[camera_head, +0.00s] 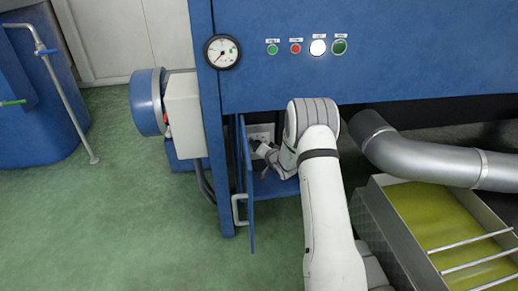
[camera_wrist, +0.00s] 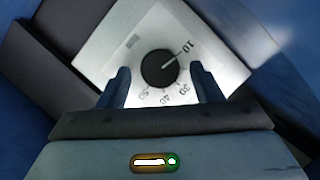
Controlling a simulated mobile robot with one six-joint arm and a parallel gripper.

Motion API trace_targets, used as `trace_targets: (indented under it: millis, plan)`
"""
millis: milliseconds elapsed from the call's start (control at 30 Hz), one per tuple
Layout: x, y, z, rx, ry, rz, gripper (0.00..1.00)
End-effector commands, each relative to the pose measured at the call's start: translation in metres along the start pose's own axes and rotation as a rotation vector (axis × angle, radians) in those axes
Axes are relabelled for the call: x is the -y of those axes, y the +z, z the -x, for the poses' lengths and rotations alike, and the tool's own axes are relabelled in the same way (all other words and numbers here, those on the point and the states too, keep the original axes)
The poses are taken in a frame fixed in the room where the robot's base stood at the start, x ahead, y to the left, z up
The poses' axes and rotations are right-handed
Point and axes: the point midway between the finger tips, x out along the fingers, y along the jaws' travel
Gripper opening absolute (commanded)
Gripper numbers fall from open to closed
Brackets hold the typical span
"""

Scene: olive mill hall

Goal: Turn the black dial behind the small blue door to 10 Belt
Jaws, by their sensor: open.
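The small blue door (camera_head: 247,185) stands open, with its pale handle (camera_head: 238,210) near the lower edge. Behind it, a pale dial plate (camera_head: 260,131) shows in the head view, partly hidden by my arm. In the wrist view the black dial (camera_wrist: 158,68) is round, on the pale plate (camera_wrist: 127,38) with printed numbers. Its white pointer mark points to the upper right, towards the 10. My gripper (camera_wrist: 160,72) is open, with one finger on each side of the dial in the picture, both apart from it. In the head view my gripper (camera_head: 262,151) reaches into the opening.
A gauge (camera_head: 222,52) and several buttons (camera_head: 318,47) sit on the blue machine front above. A grey box (camera_head: 184,115) stands left of the opening. A silver pipe (camera_head: 425,155) and a tray of yellow-green liquid (camera_head: 440,222) are at right.

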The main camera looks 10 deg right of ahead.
Motion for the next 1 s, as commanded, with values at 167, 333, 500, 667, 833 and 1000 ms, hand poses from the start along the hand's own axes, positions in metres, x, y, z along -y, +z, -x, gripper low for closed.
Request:
trace_targets:
  millis: [167,333,500,667,833,1000]
  plan:
    - [0.001,-0.002,0.015,0.0,0.002,-0.002,0.59]
    - [0.001,-0.002,0.045,0.001,0.003,-0.002,0.59]
    - [0.0,-0.002,0.069,0.0,0.002,-0.001,0.59]
    - [0.0,0.0,0.078,0.001,0.001,-0.001,0.59]
    - [0.0,0.0,0.078,0.0,0.001,0.0,0.59]
    - [0.0,0.0,0.078,0.0,0.001,0.0,0.59]
